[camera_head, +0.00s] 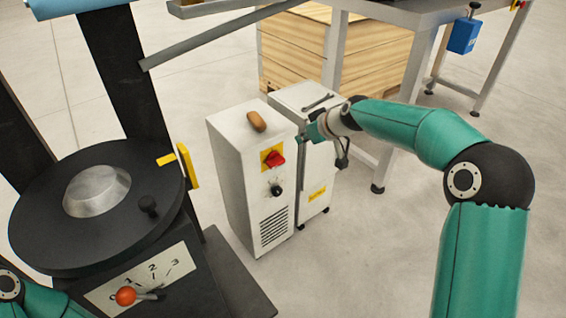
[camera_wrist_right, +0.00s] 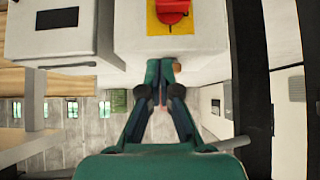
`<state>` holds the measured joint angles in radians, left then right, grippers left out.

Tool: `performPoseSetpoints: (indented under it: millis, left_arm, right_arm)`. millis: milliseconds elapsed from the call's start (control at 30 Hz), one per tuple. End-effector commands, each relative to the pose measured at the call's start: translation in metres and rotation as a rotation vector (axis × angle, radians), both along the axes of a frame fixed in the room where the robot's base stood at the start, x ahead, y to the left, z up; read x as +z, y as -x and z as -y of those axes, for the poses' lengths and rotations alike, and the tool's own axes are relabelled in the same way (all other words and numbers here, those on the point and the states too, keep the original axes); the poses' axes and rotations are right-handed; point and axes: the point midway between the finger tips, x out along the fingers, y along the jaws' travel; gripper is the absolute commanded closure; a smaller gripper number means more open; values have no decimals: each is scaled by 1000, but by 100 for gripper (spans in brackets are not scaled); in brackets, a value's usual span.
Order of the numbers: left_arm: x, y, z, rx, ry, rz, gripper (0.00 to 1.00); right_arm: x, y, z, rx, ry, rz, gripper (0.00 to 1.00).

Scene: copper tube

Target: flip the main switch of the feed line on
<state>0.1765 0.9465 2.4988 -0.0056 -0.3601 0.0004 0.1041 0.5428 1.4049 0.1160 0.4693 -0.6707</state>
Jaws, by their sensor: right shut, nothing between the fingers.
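The red switch (camera_head: 273,160) sits on a yellow plate (camera_head: 266,152) on the front of a white cabinet (camera_head: 235,165). It appears turned at a slant; I cannot tell its position for sure. My right gripper (camera_head: 308,134) is shut and empty, just right of the cabinet's upper front edge and apart from the switch in the head view. In the right wrist view the closed fingertips (camera_wrist_right: 160,66) point toward the cabinet's white face, below the red switch (camera_wrist_right: 173,10) in the picture. My left gripper is out of view.
A black knob (camera_head: 275,190) is below the switch. A brown object (camera_head: 256,121) lies on the cabinet. A second white cabinet (camera_head: 312,188) with a wrench (camera_head: 318,102) on top stands close right. A black machine (camera_head: 45,235) with a dial stands left; a workbench (camera_head: 375,12) stands behind.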

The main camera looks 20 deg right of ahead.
Motion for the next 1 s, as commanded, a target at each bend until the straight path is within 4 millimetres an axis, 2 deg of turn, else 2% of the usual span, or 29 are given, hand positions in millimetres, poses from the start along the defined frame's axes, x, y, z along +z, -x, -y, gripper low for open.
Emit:
performPoseSetpoints:
  millis: [267,467,900,1000]
  left_arm:
    - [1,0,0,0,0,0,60]
    - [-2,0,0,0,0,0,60]
    - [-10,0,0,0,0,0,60]
    - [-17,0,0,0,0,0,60]
  right_arm:
    - [-1,-1,-1,0,-1,-1,100]
    - [-14,-12,-6,1,-2,-3,100]
    - [-75,-69,-28,3,-1,-2,100]
    - [-92,-67,-27,1,-2,-4,100]
